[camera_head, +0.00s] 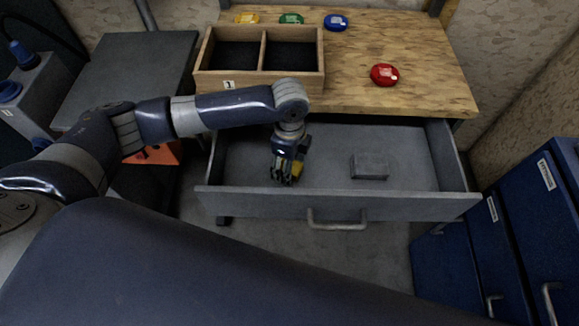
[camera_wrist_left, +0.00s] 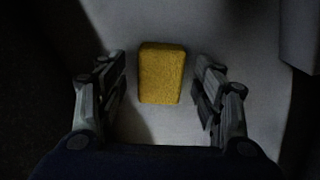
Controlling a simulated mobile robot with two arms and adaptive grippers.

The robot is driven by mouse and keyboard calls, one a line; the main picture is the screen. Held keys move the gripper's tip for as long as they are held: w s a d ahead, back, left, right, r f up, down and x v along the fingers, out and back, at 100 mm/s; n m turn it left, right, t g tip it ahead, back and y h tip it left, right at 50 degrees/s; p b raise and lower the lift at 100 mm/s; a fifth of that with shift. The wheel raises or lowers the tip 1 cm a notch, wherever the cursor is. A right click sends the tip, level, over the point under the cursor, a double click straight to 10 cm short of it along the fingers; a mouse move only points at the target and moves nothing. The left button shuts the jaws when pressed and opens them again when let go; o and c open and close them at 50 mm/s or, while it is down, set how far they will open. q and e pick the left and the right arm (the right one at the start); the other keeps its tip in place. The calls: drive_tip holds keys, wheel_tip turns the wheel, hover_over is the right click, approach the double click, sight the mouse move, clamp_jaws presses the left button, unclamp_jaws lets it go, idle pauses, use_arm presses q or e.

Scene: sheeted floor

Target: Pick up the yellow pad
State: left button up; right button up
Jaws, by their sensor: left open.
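The yellow pad (camera_wrist_left: 162,73) lies on the grey floor of the open drawer. In the wrist view it is a small textured block between the two open fingers of my left gripper (camera_wrist_left: 161,92), with a gap on each side. In the head view my left gripper (camera_head: 287,180) points down into the left part of the drawer (camera_head: 405,205), and part of the yellow pad (camera_head: 297,168) shows just right of the fingers. The rest of the pad is hidden behind the gripper. My right gripper is not in view.
A small grey block (camera_head: 369,166) lies in the drawer to the right. Above is a wooden bench (camera_head: 430,70) with a two-compartment wooden box (camera_head: 258,84) and a red round item (camera_head: 384,75). Blue cabinets (camera_head: 520,230) stand at right. The drawer's front wall is near my gripper.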

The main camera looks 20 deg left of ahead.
use_arm(q)
drive_tip(key=c, duration=1.2)
drive_tip(key=shift+c, duration=0.2)
wheel_tip(320, 180, up, 10)
drive_tip(key=shift+p, duration=0.3)
